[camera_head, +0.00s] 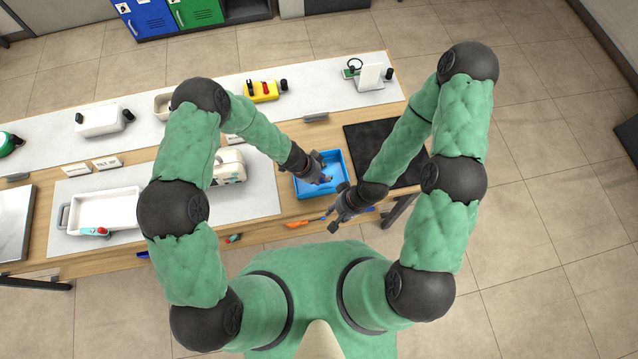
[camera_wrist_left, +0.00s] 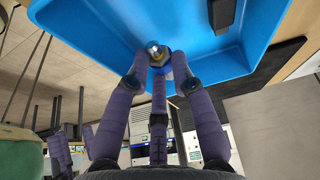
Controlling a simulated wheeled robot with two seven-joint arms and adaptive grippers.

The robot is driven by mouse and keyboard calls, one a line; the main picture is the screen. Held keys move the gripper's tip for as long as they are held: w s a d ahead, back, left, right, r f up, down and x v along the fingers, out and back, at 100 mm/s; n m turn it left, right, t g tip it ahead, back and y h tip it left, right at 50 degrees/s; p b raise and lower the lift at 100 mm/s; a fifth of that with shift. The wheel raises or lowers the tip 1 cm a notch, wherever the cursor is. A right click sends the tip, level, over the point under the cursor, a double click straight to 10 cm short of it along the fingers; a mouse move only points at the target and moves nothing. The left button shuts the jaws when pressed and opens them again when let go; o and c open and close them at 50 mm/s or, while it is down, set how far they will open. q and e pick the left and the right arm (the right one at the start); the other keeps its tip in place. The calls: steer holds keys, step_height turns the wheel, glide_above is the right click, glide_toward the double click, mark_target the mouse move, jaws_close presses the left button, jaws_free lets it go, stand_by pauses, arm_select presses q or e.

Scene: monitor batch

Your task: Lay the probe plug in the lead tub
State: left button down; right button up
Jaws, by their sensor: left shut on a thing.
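The lead tub is the blue open tub (camera_head: 303,189) on the table, left of the black mat. In the left wrist view the tub (camera_wrist_left: 110,25) fills the top. My left gripper (camera_head: 325,178) reaches over the tub from the left. In its wrist view, the fingers (camera_wrist_left: 158,62) are shut on a small plug with a shiny metal end (camera_wrist_left: 153,47), the probe plug. I cannot tell whether the plug touches the tub. My right gripper (camera_head: 338,219) is by the table's front edge, just in front of the tub; its finger opening is unclear.
A black mat (camera_head: 362,138) lies right of the tub. A beige monitor (camera_head: 230,168) stands to the left, beyond it a white tray (camera_head: 118,203). An orange tool (camera_head: 297,224) lies at the front edge. A dark piece (camera_wrist_left: 222,14) shows in the tub.

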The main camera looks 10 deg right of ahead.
arm_select(q)
steer(key=shift+w+d+f, duration=0.15)
steer(key=shift+d+f, duration=0.05)
steer(key=shift+f, duration=0.1)
steer(key=shift+a+r, duration=0.1)
steer(key=shift+a, duration=0.05)
steer(key=shift+f+b, duration=0.45)
steer(key=shift+f, duration=0.35)
steer(key=shift+f+b, duration=0.35)
steer(key=shift+b, duration=0.2)
steer(key=c, duration=1)
jaws_free()
